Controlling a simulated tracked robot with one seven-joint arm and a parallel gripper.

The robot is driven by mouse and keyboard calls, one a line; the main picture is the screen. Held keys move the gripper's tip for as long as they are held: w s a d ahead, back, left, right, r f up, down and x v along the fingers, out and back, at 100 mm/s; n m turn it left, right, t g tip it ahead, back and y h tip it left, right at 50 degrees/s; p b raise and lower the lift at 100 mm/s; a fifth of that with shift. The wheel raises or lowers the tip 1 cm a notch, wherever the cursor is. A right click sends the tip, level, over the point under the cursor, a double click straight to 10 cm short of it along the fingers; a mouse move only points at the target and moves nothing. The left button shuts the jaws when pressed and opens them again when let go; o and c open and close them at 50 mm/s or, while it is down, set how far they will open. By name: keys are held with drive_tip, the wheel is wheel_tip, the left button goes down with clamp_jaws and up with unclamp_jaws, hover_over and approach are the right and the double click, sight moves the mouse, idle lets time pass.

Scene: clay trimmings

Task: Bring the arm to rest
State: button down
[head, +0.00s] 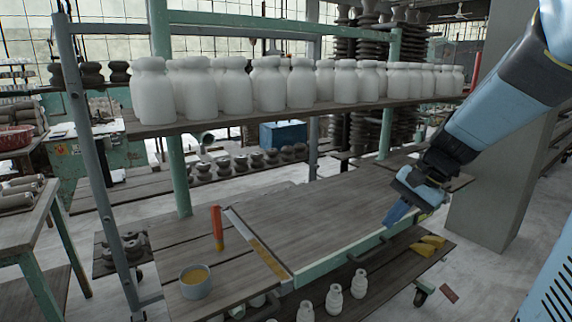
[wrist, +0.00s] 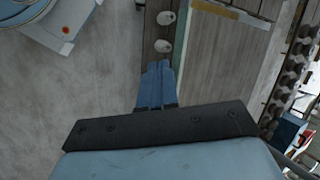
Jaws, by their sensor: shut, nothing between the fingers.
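My gripper (head: 396,216) is at the right end of the wooden shelf cart's lower board (head: 320,215), by its green front edge, pointing down. In the wrist view the blue fingers of my gripper (wrist: 158,68) are together with nothing between them. My blue and black arm comes down from the upper right in the head view. Whether the fingertips touch the board edge, I cannot tell.
White jars (head: 268,84) line the upper shelf. A bowl (head: 195,281) and an orange-red stick (head: 217,228) are at the board's left. A grey pillar (head: 500,180) stands right.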

drive_tip(key=s+r+n+t+h, duration=0.4)
drive_tip(key=s+r+n+h, duration=0.1)
drive_tip(key=s, duration=0.7)
drive_tip(key=shift+d+r+n, duration=0.15)
drive_tip(key=shift+r+n, duration=0.6)
drive_tip(key=shift+n, duration=0.35)
drive_tip(key=shift+s, duration=0.1)
